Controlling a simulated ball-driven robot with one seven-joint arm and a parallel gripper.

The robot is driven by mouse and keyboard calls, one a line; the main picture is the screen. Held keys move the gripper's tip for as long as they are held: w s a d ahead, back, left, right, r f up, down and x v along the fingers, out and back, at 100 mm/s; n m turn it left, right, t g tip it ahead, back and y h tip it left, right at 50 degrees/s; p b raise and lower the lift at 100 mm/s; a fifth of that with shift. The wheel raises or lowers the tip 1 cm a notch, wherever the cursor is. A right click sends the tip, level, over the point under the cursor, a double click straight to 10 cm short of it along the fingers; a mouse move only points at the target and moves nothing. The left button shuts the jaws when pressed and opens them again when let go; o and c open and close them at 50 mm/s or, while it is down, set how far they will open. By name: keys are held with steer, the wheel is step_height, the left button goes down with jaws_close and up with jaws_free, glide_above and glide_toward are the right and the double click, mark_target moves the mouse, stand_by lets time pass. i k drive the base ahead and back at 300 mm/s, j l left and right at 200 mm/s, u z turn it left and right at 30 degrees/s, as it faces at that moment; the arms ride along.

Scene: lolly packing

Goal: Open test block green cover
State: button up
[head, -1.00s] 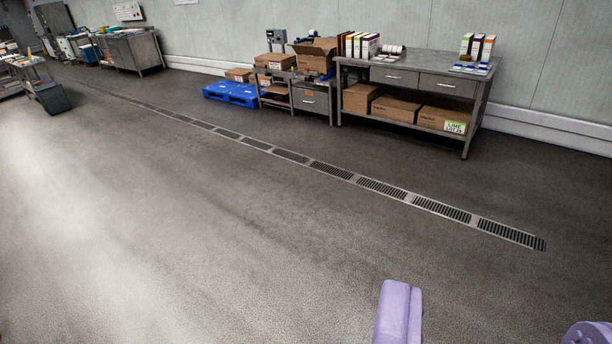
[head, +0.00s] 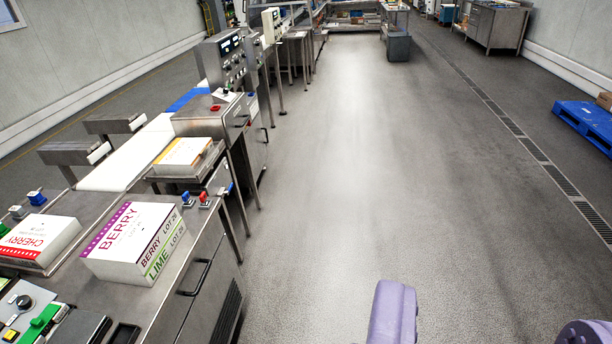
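A green part (head: 39,323) lies at the bottom left corner, on or beside a control panel with a black knob and a yellow button. It may be the green cover of the test block, but it is partly cut off and I cannot tell whether it is shut. Two lilac parts of my own arm show at the bottom edge, over the floor and well to the right of the green part. My gripper's fingertips are not in view.
A steel bench on the left bears a BERRY box (head: 132,243), a CHERRY box (head: 38,240) and a white conveyor belt (head: 128,160). Control boxes stand behind. The grey floor (head: 345,180) is open in the middle. A blue pallet (head: 586,122) is at the right.

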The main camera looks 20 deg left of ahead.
mark_target(38, 324)
steer(key=i+u, duration=0.25)
steer(key=u, duration=0.2)
steer(key=i+u, duration=0.25)
steer(key=u, duration=0.2)
steer(key=i+u, duration=0.25)
steer(key=u, duration=0.2)
steer(key=i+l+u, duration=0.2)
steer(key=u, duration=0.25)
steer(key=i+l+u, duration=0.15)
steer(key=u, duration=0.35)
steer(key=i+u, duration=0.15)
steer(key=u, duration=0.25)
steer(key=i+l+u, duration=0.15)
steer(key=u, duration=0.25)
steer(key=i+l+u, duration=0.15)
steer(key=u, duration=0.25)
steer(key=i+l+u, duration=0.1)
steer(key=u, duration=0.3)
steer(key=l+u, duration=0.45)
steer(key=i+j, duration=0.05)
steer(key=j, duration=0.05)
